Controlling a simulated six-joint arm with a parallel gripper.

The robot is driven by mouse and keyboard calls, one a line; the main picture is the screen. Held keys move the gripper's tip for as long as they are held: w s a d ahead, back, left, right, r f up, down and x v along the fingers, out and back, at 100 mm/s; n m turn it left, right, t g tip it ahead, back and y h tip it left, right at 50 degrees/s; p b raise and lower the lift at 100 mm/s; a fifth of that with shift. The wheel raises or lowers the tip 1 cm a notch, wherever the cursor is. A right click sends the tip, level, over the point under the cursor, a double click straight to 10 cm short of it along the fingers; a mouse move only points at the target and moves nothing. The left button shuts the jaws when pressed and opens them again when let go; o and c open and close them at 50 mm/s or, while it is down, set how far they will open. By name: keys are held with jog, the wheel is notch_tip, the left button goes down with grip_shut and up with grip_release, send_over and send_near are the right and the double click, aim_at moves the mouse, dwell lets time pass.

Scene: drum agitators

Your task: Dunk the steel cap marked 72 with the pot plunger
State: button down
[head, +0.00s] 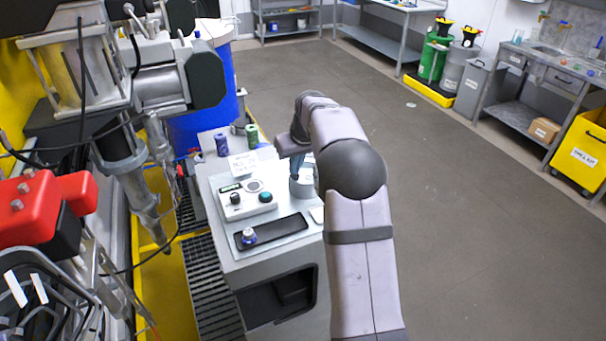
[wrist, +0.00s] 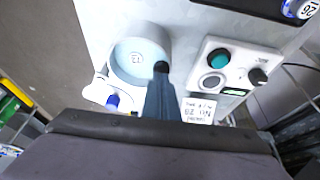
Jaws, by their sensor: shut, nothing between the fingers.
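My gripper (head: 302,180) points down at the pot with its fingers shut and empty. In the wrist view its dark fingertips (wrist: 161,68) overlap the pot's edge; their height above it is hard to judge. The round grey-white pot (head: 299,190) stands on the cabinet top, partly hidden by my gripper in the head view. In the wrist view the pot (wrist: 115,72) has a pale blue inside. A small round cap (wrist: 134,57) in it bears a mark like 72. A blue piece (wrist: 112,100) sits beside the pot on a white base; I cannot tell whether it belongs to the plunger.
Another blue-and-white cap (head: 249,236) sits on a dark mat (head: 280,231). A paper sign (head: 243,164) and two spools (head: 251,134) are behind. Machinery (head: 135,170) crowds the left; floor is open at right.

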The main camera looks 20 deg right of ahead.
jog(key=shift+r+p, duration=1.55)
jog(key=shift+r, duration=0.35)
notch_tip(320, 180, up, 6)
jog(key=p, duration=0.5)
